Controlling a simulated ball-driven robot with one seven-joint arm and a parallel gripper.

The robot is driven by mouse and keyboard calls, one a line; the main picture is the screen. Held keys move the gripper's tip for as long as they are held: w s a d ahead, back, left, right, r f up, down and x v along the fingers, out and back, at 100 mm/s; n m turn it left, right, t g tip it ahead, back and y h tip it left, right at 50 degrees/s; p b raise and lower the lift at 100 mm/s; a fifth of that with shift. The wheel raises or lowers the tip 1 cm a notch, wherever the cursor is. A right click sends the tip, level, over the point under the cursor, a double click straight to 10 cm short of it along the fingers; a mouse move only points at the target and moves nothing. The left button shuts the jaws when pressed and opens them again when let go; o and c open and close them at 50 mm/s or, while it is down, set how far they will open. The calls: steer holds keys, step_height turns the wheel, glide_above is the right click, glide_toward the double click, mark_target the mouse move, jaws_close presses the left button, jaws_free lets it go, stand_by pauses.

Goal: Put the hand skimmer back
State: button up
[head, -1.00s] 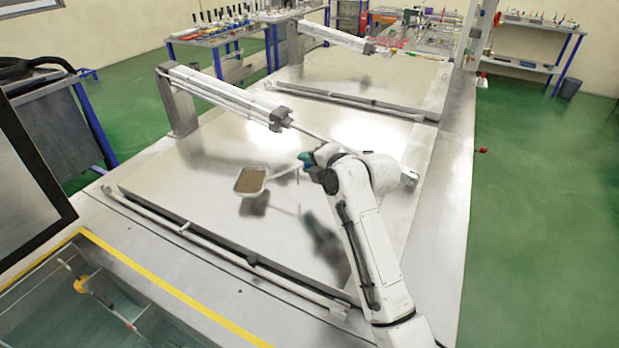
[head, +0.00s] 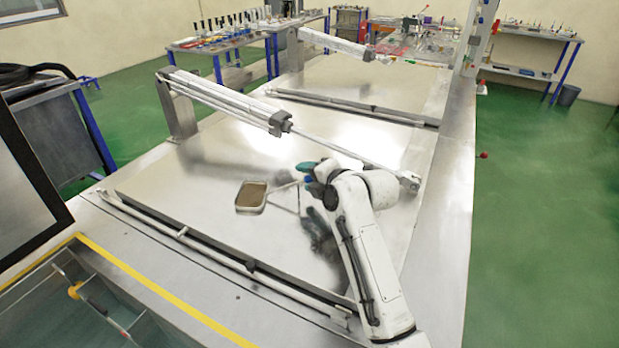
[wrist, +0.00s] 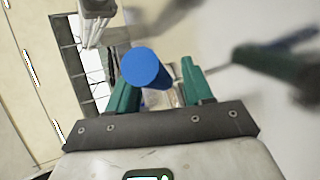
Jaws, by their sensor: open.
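The hand skimmer lies low at the metal lid (head: 165,205). Its shallow pan (head: 251,197), brown inside with a pale rim, is left of my gripper (head: 309,171), and its thin handle runs right toward the fingers. In the wrist view, the round blue handle end (wrist: 146,68) shows between the teal fingers of my gripper (wrist: 160,75). The jaws are open around the handle, not clamped on it. My gripper hides part of the handle in the head view. I cannot tell whether the whole skimmer touches the lid.
A white pneumatic cylinder (head: 228,102) with a long rod crosses above the lid, close behind my gripper. A water tank (head: 75,300) with a yellow-marked edge lies at front left. A second lid (head: 350,85) and tool tables (head: 222,45) stand further back.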

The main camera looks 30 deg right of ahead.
steer(key=shift+r, duration=0.25)
steer(key=p+v, duration=0.6)
steer(key=v, duration=0.6)
steer(key=shift+d+f, duration=0.1)
steer(key=shift+f, duration=0.05)
